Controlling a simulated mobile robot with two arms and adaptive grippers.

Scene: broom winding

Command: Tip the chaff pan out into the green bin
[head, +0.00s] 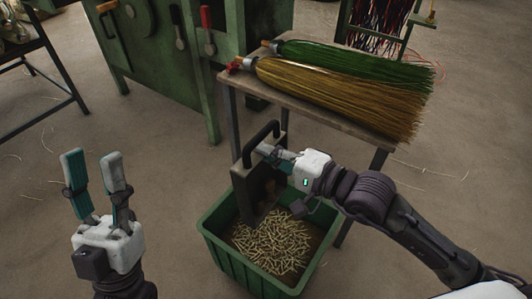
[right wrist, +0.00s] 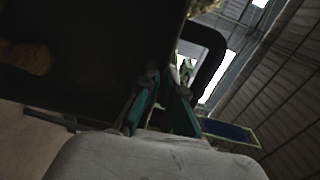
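The dark chaff pan (head: 252,188) is tipped steeply, nearly on edge, over the green bin (head: 228,262). Its black loop handle (head: 262,137) points up; pan and handle also fill much of the right wrist view (right wrist: 90,75). My right gripper (head: 270,152) is shut on the handle, partly hidden by its own wrist. Pale chaff (head: 272,245) lies heaped in the bin. A dim tan patch (right wrist: 28,58) shows against the pan in the right wrist view; I cannot tell what it is. My left gripper (head: 93,160) is open and empty, left of the bin.
A small table (head: 300,103) behind the bin holds a green broom head (head: 350,58) and a yellow one (head: 335,90). A green machine (head: 205,75) with levers stands behind. A dark-framed stand (head: 55,75) is at the far left. Floor around my left gripper is clear.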

